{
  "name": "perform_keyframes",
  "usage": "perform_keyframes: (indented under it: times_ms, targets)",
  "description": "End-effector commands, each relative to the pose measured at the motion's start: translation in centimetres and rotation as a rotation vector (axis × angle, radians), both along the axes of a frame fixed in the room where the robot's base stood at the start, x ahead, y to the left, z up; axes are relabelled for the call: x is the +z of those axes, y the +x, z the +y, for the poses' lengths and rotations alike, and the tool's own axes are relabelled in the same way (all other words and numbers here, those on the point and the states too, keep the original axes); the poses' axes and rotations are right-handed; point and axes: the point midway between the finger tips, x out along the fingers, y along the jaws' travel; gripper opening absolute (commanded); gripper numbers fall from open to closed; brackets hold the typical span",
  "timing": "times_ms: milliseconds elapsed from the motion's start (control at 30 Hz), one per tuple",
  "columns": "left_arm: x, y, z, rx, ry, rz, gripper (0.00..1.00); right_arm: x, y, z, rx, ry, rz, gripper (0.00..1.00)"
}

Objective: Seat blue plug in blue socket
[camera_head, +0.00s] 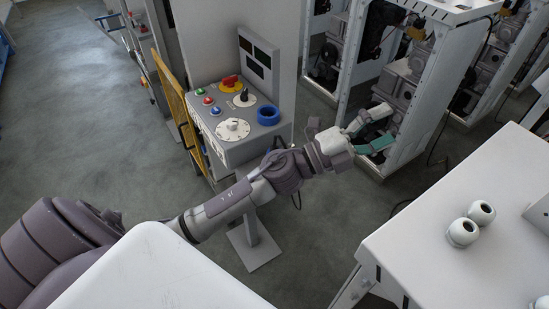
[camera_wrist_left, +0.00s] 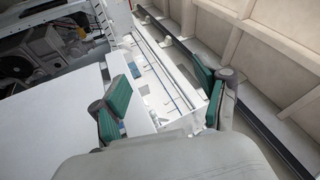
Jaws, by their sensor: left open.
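A blue ring-shaped part (camera_head: 268,115), which looks like the blue socket, sits on the right side of the grey control panel's sloped top. I cannot make out a blue plug in either view. My left gripper (camera_head: 384,128) is open, with its teal-padded fingers spread apart in front of the white dispenser frame, to the right of the panel. In the left wrist view, the gripper (camera_wrist_left: 163,95) shows nothing between its fingers. My right gripper is in neither view.
The control panel (camera_head: 232,153) also carries a white dial (camera_head: 233,130), coloured buttons and a red-yellow knob (camera_head: 230,82). White dispenser frames (camera_head: 418,90) stand behind my gripper. Two white fittings (camera_head: 463,233) stand on a white table (camera_head: 420,245) at right. Open floor (camera_head: 90,130) lies left.

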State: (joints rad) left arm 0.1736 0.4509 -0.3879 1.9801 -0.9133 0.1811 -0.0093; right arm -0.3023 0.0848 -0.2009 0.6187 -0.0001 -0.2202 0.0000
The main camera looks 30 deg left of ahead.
Motion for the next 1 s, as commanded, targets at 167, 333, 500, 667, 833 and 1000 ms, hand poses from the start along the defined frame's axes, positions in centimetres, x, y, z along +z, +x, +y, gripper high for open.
perform_keyframes:
  times_ms: [167, 333, 500, 667, 833, 1000]
  targets:
    - [-0.3, -2.4, -4.4, -0.313, 0.476, -0.290, 0.74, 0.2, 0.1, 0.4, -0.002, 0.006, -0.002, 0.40]
    - [-5.2, -3.1, -2.6, -0.575, 0.982, -0.397, 0.74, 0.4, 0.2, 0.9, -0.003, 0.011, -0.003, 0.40]
    - [-9.0, -1.8, 5.8, -0.778, 1.492, -0.307, 0.74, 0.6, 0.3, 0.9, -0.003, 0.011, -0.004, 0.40]
    - [-8.8, -1.1, 15.4, -0.887, 1.847, -0.086, 0.74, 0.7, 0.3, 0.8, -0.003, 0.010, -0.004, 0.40]
    - [-7.1, -1.6, 21.8, -0.938, 2.028, 0.122, 0.74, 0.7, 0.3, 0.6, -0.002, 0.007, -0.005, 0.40]
    - [-7.4, -2.0, 23.6, -0.958, 2.071, 0.195, 0.74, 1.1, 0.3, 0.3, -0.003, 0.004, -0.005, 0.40]
